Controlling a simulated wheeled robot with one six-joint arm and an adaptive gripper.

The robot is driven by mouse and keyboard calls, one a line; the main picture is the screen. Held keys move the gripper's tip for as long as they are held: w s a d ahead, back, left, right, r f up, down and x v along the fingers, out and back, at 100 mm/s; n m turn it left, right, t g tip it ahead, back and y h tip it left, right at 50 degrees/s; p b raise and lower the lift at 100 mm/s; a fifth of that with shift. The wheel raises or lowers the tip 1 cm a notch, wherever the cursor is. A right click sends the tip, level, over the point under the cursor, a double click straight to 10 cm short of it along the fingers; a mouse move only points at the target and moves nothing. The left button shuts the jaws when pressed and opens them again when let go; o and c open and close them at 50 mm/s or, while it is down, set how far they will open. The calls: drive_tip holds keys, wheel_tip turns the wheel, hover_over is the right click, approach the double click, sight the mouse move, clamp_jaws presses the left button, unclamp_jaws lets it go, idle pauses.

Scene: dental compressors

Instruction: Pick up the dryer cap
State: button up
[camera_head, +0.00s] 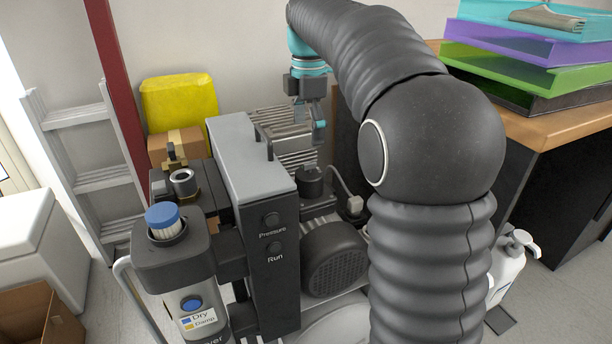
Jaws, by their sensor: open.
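The dryer (192,290) stands at the lower left, with a "Dry / Damp" label on its front. A blue-topped white ribbed cartridge (164,222) sits upright in its open top. A short silver ring-shaped piece (183,182) with a dark opening stands on a black ledge behind the dryer; I cannot tell whether it is the dryer cap. My gripper (314,128) points down above the compressor, behind the grey-topped control box and right of the dryer. It is open with nothing seen between its fingers. Its fingertips are small and partly hard to make out.
The grey-topped control box (250,165), with "Pressure" and "Run" knobs, stands between dryer and gripper. A black cylinder (311,182) and ribbed metal parts lie below the gripper. A red post (118,85) and ladder (85,170) stand left. A desk with trays (530,60) stands right.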

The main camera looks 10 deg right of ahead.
sight(309, 172)
drive_tip(key=shift+w+f, duration=0.15)
drive_tip(key=shift+w, duration=0.15)
drive_tip(key=shift+w+f+n, duration=0.1)
drive_tip(key=shift+f+n, duration=0.2)
wheel_tip(309, 172, down, 8)
drive_tip(key=shift+r+b, duration=0.1)
drive_tip(key=shift+b, duration=1)
drive_tip(key=shift+d+f+b, duration=0.2)
drive_tip(key=shift+f+b, duration=0.5)
drive_tip(key=shift+f, duration=1.95)
drive_tip(key=c, duration=1.3)
